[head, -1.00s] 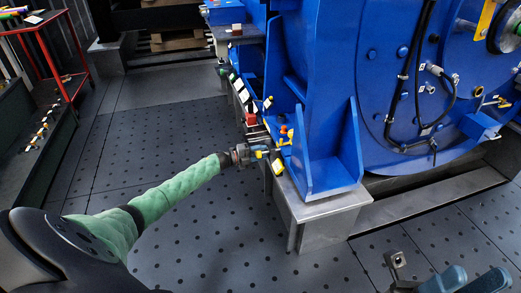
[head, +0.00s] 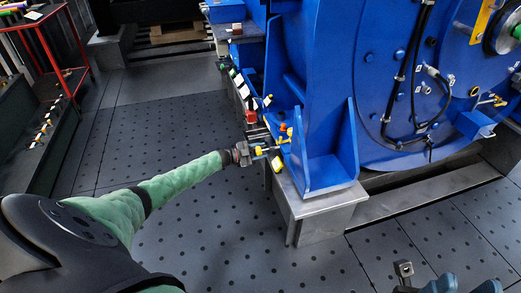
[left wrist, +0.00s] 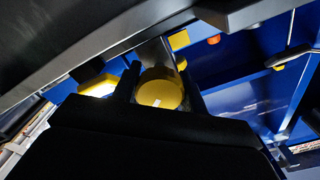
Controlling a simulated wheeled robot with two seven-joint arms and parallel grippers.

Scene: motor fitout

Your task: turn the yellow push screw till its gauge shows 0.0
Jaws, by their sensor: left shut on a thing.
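The yellow push screw (left wrist: 160,93) shows its round yellow head with a small white mark in the left wrist view. It sits between the dark fingers of my left gripper (left wrist: 158,88), which is shut on it. In the head view my left gripper (head: 247,154) is at the foot of the blue machine, and a bit of yellow shows at its tip. A yellow-framed gauge (head: 277,162) is just right of the gripper; its reading is too small to read.
The blue motor (head: 320,90) stands on a grey steel foot (head: 318,218). Other small gauges and a red block (head: 250,117) line the machine's base behind my gripper. A red-framed cart (head: 72,75) is at the upper left. The dark perforated floor (head: 200,240) is open.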

